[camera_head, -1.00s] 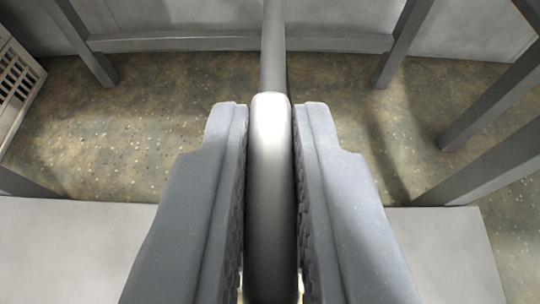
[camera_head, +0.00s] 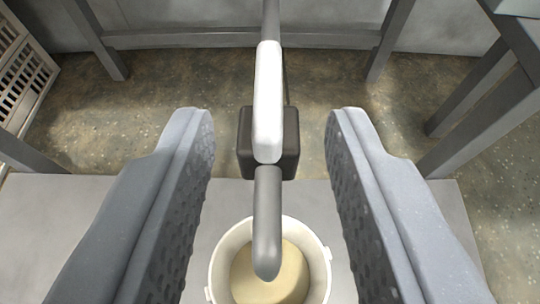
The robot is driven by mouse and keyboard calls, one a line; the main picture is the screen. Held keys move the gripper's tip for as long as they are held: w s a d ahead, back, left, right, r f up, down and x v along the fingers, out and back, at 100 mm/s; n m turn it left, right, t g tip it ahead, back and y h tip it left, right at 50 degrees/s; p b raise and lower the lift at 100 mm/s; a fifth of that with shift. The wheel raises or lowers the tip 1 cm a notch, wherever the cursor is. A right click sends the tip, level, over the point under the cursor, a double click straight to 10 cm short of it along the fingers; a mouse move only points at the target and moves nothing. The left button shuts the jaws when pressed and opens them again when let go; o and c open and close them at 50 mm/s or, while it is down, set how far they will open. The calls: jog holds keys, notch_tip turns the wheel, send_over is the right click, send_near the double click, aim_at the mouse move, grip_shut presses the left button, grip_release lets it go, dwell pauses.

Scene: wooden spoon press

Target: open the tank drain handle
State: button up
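A long bar runs down the middle of the view, with a white section (camera_head: 268,105) and a rounded grey end (camera_head: 267,215). The white section seems to be the tank drain handle. A dark block (camera_head: 246,145) sits behind it. My gripper (camera_head: 270,125) is open, with one finger on each side of the bar and a clear gap on both sides. It holds nothing. The tank itself cannot be made out.
A white bucket (camera_head: 219,262) with beige contents stands below the grey end of the bar, on a light grey surface (camera_head: 70,215). Grey frame legs stand right (camera_head: 485,120) and left. A white slatted crate (camera_head: 25,75) is at far left. Speckled floor lies behind.

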jog(key=p+v, duration=0.3)
jog(key=v, duration=0.4)
jog(key=shift+s, duration=0.15)
dwell(0.3)
dwell(0.4)
